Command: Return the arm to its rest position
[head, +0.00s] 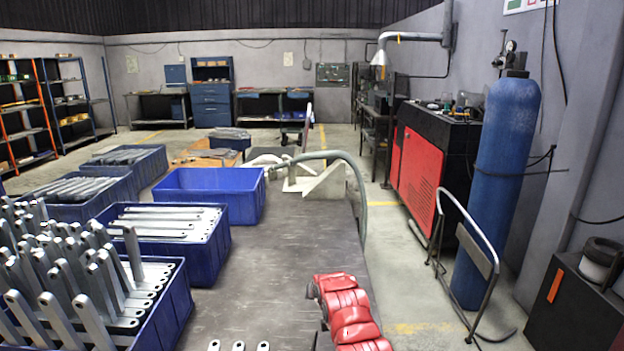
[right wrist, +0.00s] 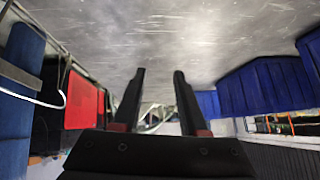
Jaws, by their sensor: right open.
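My right gripper (right wrist: 159,73) shows in the right wrist view as two black fingers standing apart, with nothing between them. A grey worn surface lies beyond the fingertips. In the head view a red segmented arm part, which looks like mine, is over the lower middle of the dark table (head: 285,245); the gripper itself cannot be made out there. My left gripper is in neither view. The ends of a few galvanized brackets (head: 238,346) show at the bottom edge of the head view.
Blue crates full of brackets (head: 180,310) (head: 215,243) line the left. An empty-looking blue crate (head: 232,205) stands behind them. A grey hose (head: 361,190) arches at the table's far end. A blue gas cylinder (head: 500,180) and red cabinet (head: 418,172) stand right. The middle tabletop is clear.

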